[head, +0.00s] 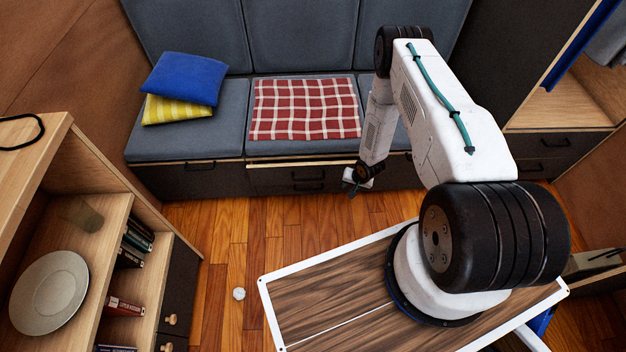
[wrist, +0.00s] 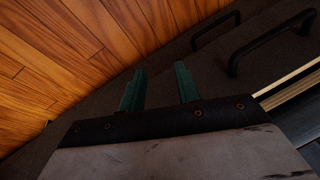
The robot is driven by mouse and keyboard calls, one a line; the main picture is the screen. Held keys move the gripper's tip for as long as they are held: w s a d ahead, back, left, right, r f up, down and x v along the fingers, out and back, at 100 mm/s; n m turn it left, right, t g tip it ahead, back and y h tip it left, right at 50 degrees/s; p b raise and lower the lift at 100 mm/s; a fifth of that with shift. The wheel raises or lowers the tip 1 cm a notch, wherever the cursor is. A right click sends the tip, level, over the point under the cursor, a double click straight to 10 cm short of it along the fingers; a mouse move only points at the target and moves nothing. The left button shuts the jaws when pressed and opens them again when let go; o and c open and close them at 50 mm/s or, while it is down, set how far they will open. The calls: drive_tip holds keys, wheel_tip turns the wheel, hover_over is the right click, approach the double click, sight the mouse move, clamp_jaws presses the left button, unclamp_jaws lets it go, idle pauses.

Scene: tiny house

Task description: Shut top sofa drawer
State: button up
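The grey sofa (head: 215,115) has dark drawers under its seat. The top sofa drawer (head: 275,178) is under the middle seat and stands slightly out, with a pale wood edge showing along its top. It has a black bar handle, and a second handle shows below it. In the wrist view the drawer's pale edge (wrist: 288,83) is at the right, beside the two black handles. My gripper (head: 352,188) is in front of the sofa base, at the drawer's right end. Its two green fingers (wrist: 158,86) are apart with nothing between them. Contact with the drawer front cannot be told.
A red checked blanket (head: 305,108), a blue pillow (head: 185,78) and a yellow striped pillow (head: 175,109) lie on the sofa. A shelf unit (head: 100,270) with a plate stands at the left. A small white object (head: 239,294) lies on the floor. Wood floor before the drawers is clear.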

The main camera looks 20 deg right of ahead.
drive_tip(key=s+a+f+m+t+y, duration=0.25)
drive_tip(key=a+f+t, duration=0.25)
drive_tip(key=a+f, duration=0.3)
drive_tip(key=w+a+r+m+t+y, duration=0.2)
drive_tip(key=w+r+m+t+y, duration=0.25)
drive_tip(key=w+r+t, duration=0.2)
drive_tip(key=shift+g+h, duration=0.25)
drive_tip(key=shift+h, duration=0.05)
drive_tip(key=x, duration=0.6)
drive_tip(key=shift+w+r, duration=0.1)
clamp_jaws()
